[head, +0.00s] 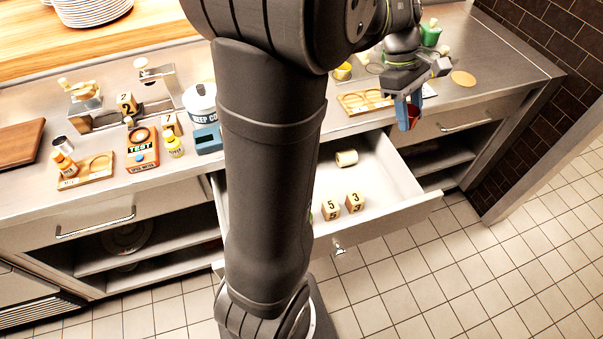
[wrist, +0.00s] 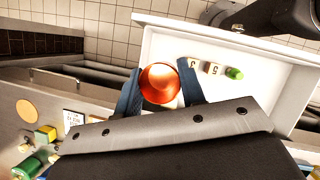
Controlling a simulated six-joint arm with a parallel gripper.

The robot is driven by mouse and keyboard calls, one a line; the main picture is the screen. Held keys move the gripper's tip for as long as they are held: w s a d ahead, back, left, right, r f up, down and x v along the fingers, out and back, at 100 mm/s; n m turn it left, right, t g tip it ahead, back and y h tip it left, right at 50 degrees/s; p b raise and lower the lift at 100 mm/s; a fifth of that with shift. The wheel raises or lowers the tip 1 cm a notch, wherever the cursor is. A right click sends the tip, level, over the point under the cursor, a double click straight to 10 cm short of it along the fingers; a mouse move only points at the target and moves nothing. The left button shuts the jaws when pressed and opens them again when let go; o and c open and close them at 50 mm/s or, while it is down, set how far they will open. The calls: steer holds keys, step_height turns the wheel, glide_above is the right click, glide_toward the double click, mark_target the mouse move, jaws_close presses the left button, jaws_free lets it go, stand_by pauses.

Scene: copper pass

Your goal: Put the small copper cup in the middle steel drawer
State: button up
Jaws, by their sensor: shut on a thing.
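The small copper cup (wrist: 160,84) is held between the two blue fingers of my gripper (wrist: 160,92). In the head view the cup (head: 413,115) shows as a reddish patch below my gripper (head: 408,108), partly hidden by a finger. The middle steel drawer (head: 385,200) is pulled out and open. In the head view the cup appears near the drawer's back right corner, by the counter edge. In the wrist view it overlaps the left part of the drawer (wrist: 147,45). The cup's height above the drawer is hard to tell.
Inside the drawer are numbered blocks (head: 354,202) and a cream cylinder (head: 346,158); the wrist view shows a green piece (wrist: 234,73). The drawer's right part looks clear. A wooden board (head: 358,103) and a green bottle (head: 430,34) stand on the counter. My arm hides the drawer's left side.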

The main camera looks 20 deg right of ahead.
mark_target(380, 203)
step_height(380, 203, down, 32)
steer(key=shift+w, duration=0.1)
stand_by(0.6)
steer(key=shift+f, duration=0.1)
steer(key=o, duration=1)
steer(key=v, duration=1.2)
